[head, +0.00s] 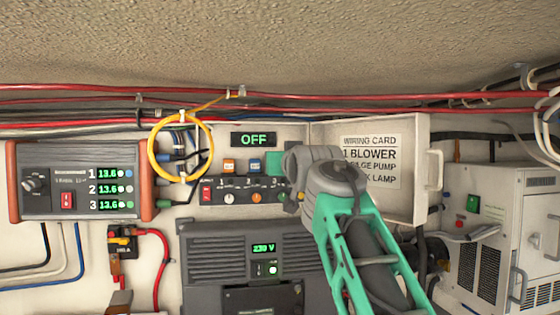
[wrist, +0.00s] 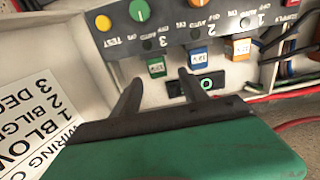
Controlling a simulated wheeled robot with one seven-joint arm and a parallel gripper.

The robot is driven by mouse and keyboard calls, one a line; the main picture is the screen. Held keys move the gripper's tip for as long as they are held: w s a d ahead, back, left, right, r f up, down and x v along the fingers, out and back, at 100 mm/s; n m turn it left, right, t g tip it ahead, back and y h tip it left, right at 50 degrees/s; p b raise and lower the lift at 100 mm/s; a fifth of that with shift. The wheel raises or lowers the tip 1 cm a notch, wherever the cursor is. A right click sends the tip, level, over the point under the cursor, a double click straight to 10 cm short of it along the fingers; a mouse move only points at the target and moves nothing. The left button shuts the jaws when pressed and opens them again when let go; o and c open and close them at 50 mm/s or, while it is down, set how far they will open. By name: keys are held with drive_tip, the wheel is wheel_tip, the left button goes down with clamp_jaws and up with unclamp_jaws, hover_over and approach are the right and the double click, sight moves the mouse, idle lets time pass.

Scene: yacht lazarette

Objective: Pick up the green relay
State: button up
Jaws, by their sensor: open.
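The green relay (wrist: 156,66) sits in the row at the panel's edge in the wrist view, with a white label on it. To its right there are a blue relay (wrist: 197,57) and an orange relay (wrist: 240,47). My gripper (wrist: 159,76) is open, its two dark fingers pointing at the green relay, one towards each side of it. I see nothing between the fingers, and cannot tell how far the tips are from it. In the head view the orange relay (head: 229,166) and blue relay (head: 254,166) show; my gripper (head: 275,162) and arm hide the green one.
A switch panel (head: 240,191) with knobs lies below the relays. An OFF display (head: 253,139) is above them. An open lid with a wiring card (head: 371,160) stands to the right. A yellow cable loop (head: 152,150) hangs at the left, and red cables run overhead.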

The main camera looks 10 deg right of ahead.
drive_tip(key=w, duration=0.3)
drive_tip(key=shift+p, duration=0.4)
drive_tip(key=shift+s, duration=0.15)
drive_tip(key=shift+c, duration=0.3)
clamp_jaws()
